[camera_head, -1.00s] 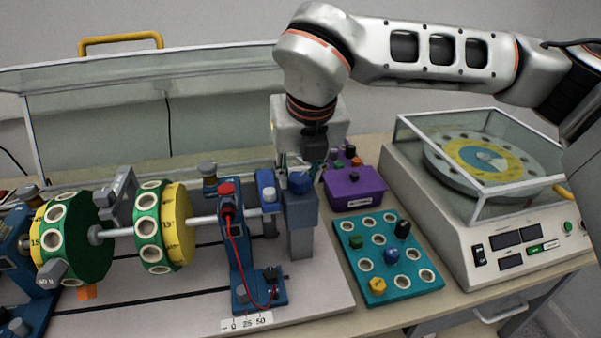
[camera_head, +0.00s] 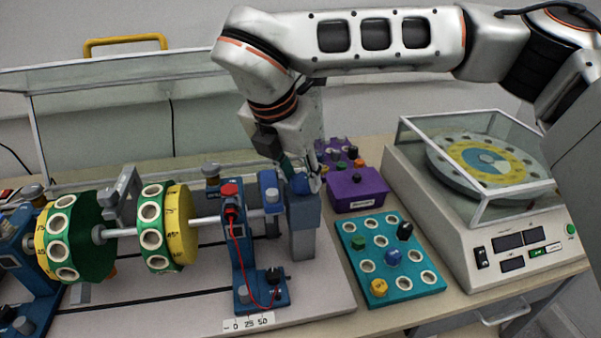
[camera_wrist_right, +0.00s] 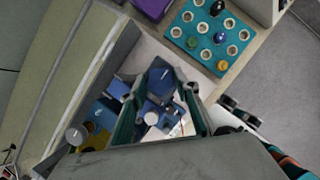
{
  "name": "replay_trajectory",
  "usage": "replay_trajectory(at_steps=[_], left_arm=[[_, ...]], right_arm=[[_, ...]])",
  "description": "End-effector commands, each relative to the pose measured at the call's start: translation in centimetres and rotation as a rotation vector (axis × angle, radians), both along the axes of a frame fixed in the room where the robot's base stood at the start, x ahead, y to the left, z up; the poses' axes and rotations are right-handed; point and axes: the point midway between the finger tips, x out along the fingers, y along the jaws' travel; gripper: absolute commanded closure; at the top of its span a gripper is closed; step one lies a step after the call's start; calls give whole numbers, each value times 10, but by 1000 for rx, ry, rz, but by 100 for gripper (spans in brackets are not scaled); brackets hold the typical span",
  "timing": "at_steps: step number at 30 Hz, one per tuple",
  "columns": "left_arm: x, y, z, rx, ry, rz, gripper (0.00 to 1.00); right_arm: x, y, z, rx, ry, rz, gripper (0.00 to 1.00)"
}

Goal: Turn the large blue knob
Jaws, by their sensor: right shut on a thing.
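The large blue knob (camera_head: 301,184) sits on top of the grey-blue post at the right end of the shaft rig. In the right wrist view the knob (camera_wrist_right: 160,82) shows between the two fingers. My right gripper (camera_head: 304,180) comes down on the knob from above, tilted, and is shut on it. The fingers hide part of the knob in the head view. In the right wrist view my right gripper (camera_wrist_right: 165,95) has a finger on either side of the knob. My left gripper is in neither view.
Green and yellow discs (camera_head: 165,226) sit on the shaft left of the knob. A purple box (camera_head: 357,190) and a teal tray (camera_head: 350,270) with coloured weights lie to the right. A glass-covered balance (camera_head: 500,225) stands further right. A clear cover (camera_head: 100,125) stands behind.

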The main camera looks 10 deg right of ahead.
Motion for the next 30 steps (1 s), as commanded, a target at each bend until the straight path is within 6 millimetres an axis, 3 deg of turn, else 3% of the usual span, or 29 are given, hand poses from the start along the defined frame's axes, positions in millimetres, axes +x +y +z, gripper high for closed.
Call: replay_trajectory(at_steps=[18,19,20,30], left_arm=[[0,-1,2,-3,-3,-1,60],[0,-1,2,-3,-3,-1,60],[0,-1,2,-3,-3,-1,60],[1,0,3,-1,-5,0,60]], right_arm=[[-1,0,-1,-1,3,-38,91],[-1,0,-1,-1,3,-38,62],[0,0,-1,-1,3,-38,54],[0,0,0,0,0,-38,52]])
